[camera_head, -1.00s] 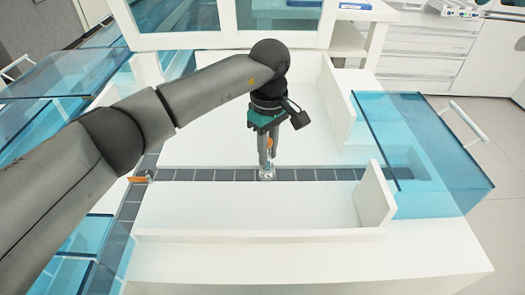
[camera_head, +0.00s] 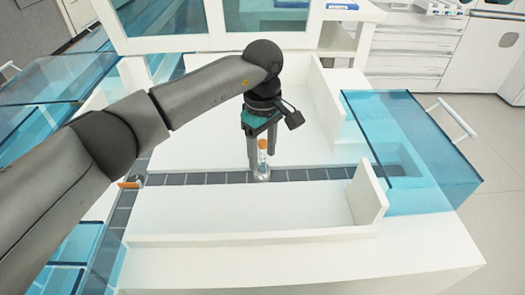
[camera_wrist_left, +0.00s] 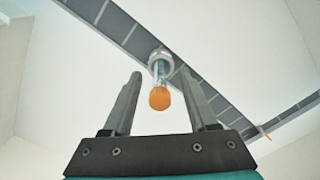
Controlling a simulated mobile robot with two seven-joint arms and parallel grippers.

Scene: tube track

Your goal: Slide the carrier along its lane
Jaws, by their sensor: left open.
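The carrier (camera_head: 261,176) is a small clear, pale holder sitting in the dark segmented lane (camera_head: 205,179). A tube with an orange cap (camera_head: 262,144) stands upright in it. My left gripper (camera_head: 263,163) points down over the lane with its fingers apart, one on each side of the tube. In the left wrist view the orange cap (camera_wrist_left: 159,98) lies between the open fingers, with a visible gap on both sides. The carrier (camera_wrist_left: 160,56) shows beyond it on the lane (camera_wrist_left: 205,88). My right gripper is in neither view.
An orange-marked piece (camera_head: 132,182) sits at the lane's left corner, where another dark lane runs toward the front. A low white wall (camera_head: 368,195) stands right of the carrier, near the lane's front side. A blue transparent panel (camera_head: 425,150) covers the lane's right end.

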